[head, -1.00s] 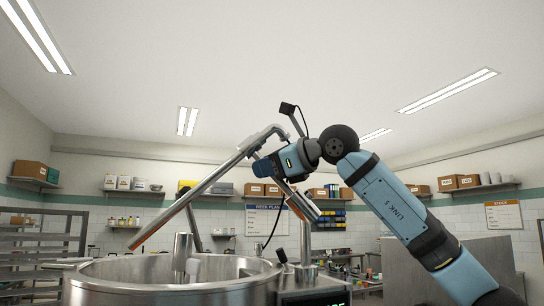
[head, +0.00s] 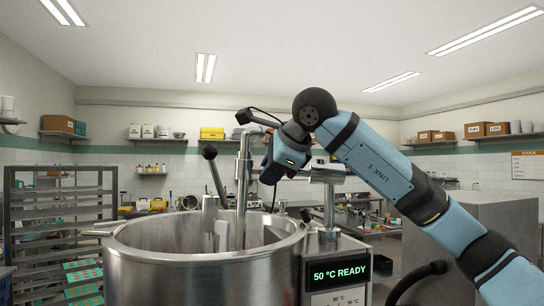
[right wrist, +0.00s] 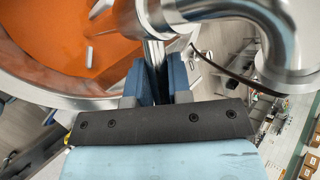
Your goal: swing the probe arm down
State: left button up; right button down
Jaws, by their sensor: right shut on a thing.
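The probe arm (head: 243,185) is a bent steel tube. In the head view its long leg hangs nearly upright, with its lower end inside the steel kettle (head: 200,275). My right gripper (head: 268,176) is beside the tube's upper part, its fingers largely hidden by the wrist in the head view. In the right wrist view the right gripper (right wrist: 155,85) is shut on a narrow steel bar of the probe arm (right wrist: 153,52). The arm's curved tube (right wrist: 268,30) passes at upper right. Orange mass (right wrist: 45,35) fills the kettle below. My left gripper is not in view.
A steel post (head: 329,205) stands at the kettle's right, behind a display (head: 341,272) reading "50 °C READY". A black-knobbed lever (head: 213,170) leans over the kettle. A tray rack (head: 60,220) stands left, and a steel cabinet (head: 480,225) right.

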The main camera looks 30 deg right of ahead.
jog(key=shift+f+h, duration=0.3)
jog(key=shift+f, duration=0.3)
jog(key=c, duration=1.1)
grip_release()
jog(key=shift+o, duration=0.2)
jog(key=b+v, duration=0.2)
jog(key=v, duration=1.2)
jog(key=shift+w, duration=0.25)
